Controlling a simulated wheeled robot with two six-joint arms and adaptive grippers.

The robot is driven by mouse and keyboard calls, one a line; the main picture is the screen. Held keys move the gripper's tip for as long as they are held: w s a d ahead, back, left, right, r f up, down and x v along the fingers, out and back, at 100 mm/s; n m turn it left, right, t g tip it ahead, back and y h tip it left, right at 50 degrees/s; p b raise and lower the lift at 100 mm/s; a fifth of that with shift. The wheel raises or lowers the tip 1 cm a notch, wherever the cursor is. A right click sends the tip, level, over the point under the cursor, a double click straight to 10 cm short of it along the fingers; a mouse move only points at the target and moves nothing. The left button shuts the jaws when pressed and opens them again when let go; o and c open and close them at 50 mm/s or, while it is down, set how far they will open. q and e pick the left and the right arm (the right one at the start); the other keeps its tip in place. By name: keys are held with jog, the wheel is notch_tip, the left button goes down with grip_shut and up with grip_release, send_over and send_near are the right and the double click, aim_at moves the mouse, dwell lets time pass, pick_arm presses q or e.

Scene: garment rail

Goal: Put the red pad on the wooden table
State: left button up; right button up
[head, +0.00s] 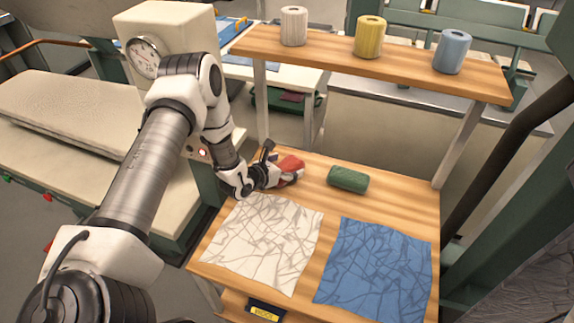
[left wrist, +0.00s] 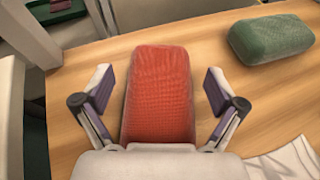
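The red pad (head: 291,164) lies on the wooden table (head: 405,202) near its back left. My left gripper (head: 279,166) is at the pad, low over the table. In the left wrist view the red pad (left wrist: 160,88) sits between the two fingers of my left gripper (left wrist: 160,90), with a visible gap on each side, so the gripper is open around it and apart from it. The gripper hides part of the pad in the head view. My right gripper is not in view.
A green pad (head: 348,179) lies to the right of the red one. A white cloth (head: 262,240) and a blue cloth (head: 375,270) cover the table's front. A raised shelf (head: 330,50) with white, yellow and blue rolls stands behind. The table's right back is bare.

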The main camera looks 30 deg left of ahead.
pick_arm(q)
jog(key=shift+r, duration=0.3)
jog(key=shift+s+a, duration=0.1)
jog(key=shift+s, duration=0.3)
jog(key=v, duration=1.1)
jog(key=shift+s+r, duration=0.1)
jog(key=shift+r, duration=0.05)
